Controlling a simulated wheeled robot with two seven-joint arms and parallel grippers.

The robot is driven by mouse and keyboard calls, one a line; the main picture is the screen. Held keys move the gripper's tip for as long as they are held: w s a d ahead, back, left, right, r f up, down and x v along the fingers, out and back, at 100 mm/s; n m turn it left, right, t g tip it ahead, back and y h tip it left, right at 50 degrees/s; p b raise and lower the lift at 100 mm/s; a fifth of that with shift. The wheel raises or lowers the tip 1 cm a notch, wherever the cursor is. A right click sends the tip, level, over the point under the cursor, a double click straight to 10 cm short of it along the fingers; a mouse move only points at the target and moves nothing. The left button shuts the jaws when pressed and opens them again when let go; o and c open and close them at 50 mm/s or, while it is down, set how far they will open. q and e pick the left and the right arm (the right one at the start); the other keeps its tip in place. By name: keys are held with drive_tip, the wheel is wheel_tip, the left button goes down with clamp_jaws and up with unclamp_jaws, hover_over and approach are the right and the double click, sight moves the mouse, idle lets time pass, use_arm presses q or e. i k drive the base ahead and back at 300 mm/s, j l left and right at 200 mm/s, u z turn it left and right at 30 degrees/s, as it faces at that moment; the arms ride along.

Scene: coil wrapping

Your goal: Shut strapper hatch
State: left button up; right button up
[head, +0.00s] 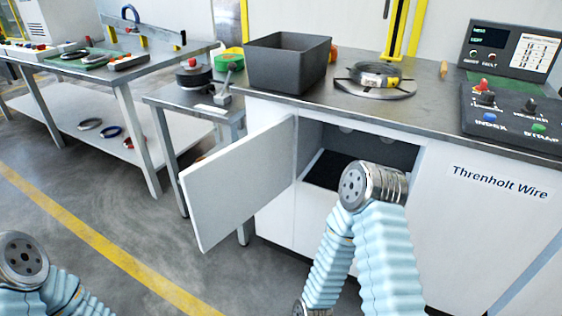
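The strapper hatch (236,186) is a white door panel on the front of the white cabinet (470,235). It stands wide open, swung out to the left from a hinge at the left side of the opening. The dark opening (330,165) shows behind it, with its lower right part hidden by my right arm. My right arm, in pale blue sleeves, bends in front of the opening, and its gripper is out of the picture. My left arm shows only at the bottom left corner, and its gripper is out of the picture too.
On the cabinet top are a grey bin (288,62), a coil on a round stand (375,80) and a control panel (515,115). A small side table (190,97) stands behind the hatch. The floor left of the hatch, with a yellow line (120,255), is clear.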

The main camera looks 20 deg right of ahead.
sight(223, 191)
drive_tip(key=i+j+z, duration=0.5)
drive_tip(key=j+z, duration=0.3)
drive_tip(key=i+j+z, duration=0.2)
drive_tip(key=j+z, duration=0.2)
drive_tip(key=i+j+z, duration=0.1)
drive_tip(key=j+z, duration=0.7)
drive_tip(key=j, duration=0.15)
drive_tip(key=j+z, duration=0.4)
drive_tip(key=j, duration=0.15)
drive_tip(key=k+j+z, duration=0.15)
drive_tip(key=k, duration=0.25)
drive_tip(key=k+j+z, duration=0.15)
drive_tip(key=k, duration=0.25)
drive_tip(key=l, duration=0.05)
